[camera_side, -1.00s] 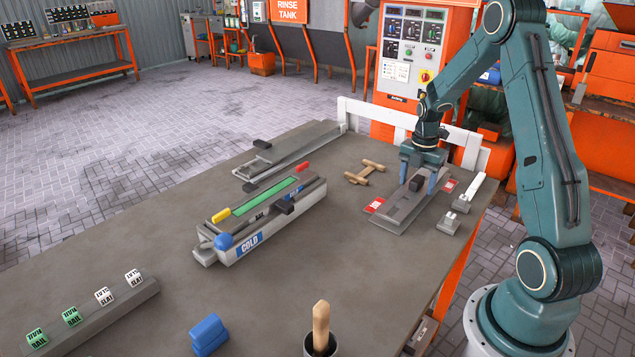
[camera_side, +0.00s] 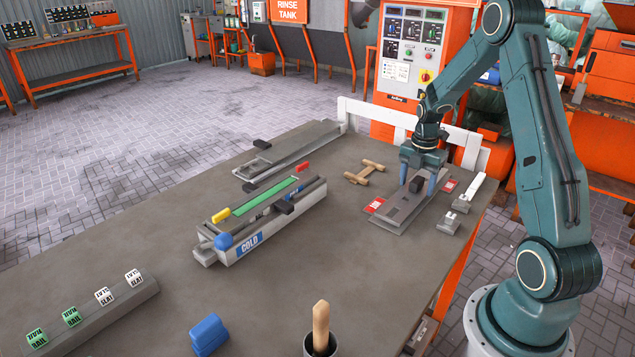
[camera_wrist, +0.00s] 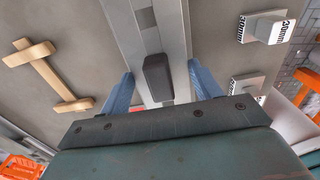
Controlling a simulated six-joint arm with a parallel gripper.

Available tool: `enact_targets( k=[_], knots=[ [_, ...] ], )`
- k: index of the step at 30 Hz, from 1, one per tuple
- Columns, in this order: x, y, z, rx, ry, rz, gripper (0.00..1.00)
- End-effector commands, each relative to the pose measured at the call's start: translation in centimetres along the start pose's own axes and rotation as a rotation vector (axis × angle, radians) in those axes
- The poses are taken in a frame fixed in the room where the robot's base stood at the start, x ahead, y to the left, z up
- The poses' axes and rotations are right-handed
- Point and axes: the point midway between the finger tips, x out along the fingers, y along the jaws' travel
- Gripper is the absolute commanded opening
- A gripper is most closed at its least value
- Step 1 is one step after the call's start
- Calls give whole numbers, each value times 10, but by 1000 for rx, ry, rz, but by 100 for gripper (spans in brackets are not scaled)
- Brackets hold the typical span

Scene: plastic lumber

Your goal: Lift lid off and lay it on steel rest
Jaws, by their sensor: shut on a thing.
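A long grey lid (camera_side: 401,209) with a dark block handle (camera_side: 415,185) lies flat at the right of the table. It appears to lie on or just above a steel piece between two red labels; I cannot tell whether it touches. My gripper (camera_side: 417,184) points down, its blue fingers on either side of the lid, shut on it. In the wrist view, the lid (camera_wrist: 137,19) runs between my fingers (camera_wrist: 162,88), with the dark handle (camera_wrist: 158,77) midway. A trough marked COLD (camera_side: 262,234) stands at mid-table, open-topped, with a green strip (camera_side: 266,196) inside.
A wooden H-shaped piece (camera_side: 364,172) lies left of the lid. Small grey blocks (camera_side: 449,222) stand close on its right. A long steel piece (camera_side: 300,145) lies behind the trough. Labelled cubes, a blue block (camera_side: 208,333) and a wooden-handled tool (camera_side: 321,325) are in front.

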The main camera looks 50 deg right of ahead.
Motion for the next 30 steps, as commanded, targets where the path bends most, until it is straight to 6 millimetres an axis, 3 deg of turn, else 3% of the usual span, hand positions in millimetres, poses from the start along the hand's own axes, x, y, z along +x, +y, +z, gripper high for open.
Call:
enact_targets(
  k=[30],
  knots=[
    [4,0,0,0,-1,1,22]
  ],
)
